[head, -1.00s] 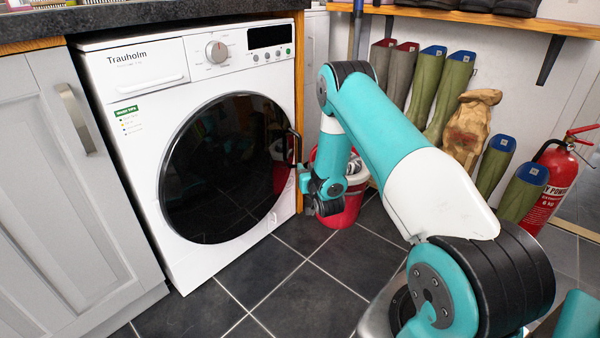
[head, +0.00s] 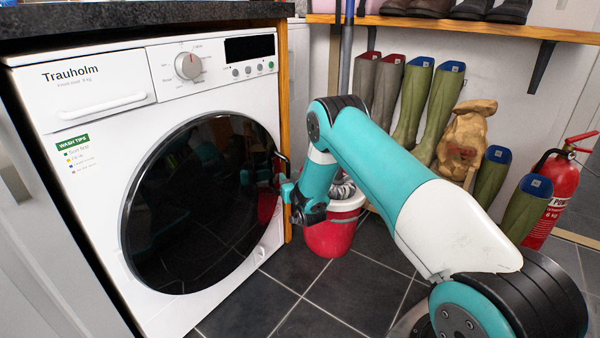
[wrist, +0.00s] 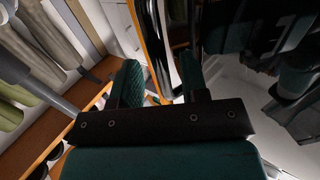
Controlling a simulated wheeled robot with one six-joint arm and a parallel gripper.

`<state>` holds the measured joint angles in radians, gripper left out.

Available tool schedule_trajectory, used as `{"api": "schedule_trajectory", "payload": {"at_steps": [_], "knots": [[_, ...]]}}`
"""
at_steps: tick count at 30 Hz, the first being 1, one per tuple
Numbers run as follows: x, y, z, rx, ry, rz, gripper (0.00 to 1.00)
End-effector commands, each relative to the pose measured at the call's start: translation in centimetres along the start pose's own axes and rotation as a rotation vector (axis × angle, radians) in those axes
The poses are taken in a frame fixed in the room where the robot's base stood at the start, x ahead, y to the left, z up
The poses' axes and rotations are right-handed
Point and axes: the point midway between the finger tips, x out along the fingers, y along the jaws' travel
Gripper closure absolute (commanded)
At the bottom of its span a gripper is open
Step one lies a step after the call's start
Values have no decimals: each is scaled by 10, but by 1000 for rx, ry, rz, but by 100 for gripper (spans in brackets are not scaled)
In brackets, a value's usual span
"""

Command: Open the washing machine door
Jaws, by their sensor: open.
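The white washing machine (head: 100,122) stands under the dark worktop at the left in the head view. Its round black glass door (head: 190,210) looks shut, flush with the front. A dark handle (head: 281,164) stands at the door's right edge. My gripper (head: 283,180) is at that handle, partly hidden behind my wrist. In the wrist view my gripper (wrist: 158,75) has its two green-padded fingers apart. The dark door edge and handle area appear ahead, between and beside the fingers. I cannot tell whether the fingers touch the handle.
A red bucket (head: 335,238) stands on the tiled floor just right of the machine, behind my arm. Green boots (head: 440,100) line the wall under a wooden shelf (head: 480,27). A red fire extinguisher (head: 562,185) stands far right. The tiled floor (head: 290,300) before the machine is clear.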

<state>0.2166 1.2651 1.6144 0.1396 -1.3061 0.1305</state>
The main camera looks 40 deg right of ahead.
Motion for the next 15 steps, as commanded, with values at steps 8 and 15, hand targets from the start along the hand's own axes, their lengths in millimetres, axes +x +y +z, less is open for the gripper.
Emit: {"api": "schedule_trajectory", "payload": {"at_steps": [8, 15], "knots": [[8, -11, 0, 0, 0, -16, 59], [8, -8, 0, 0, 0, -13, 66]]}}
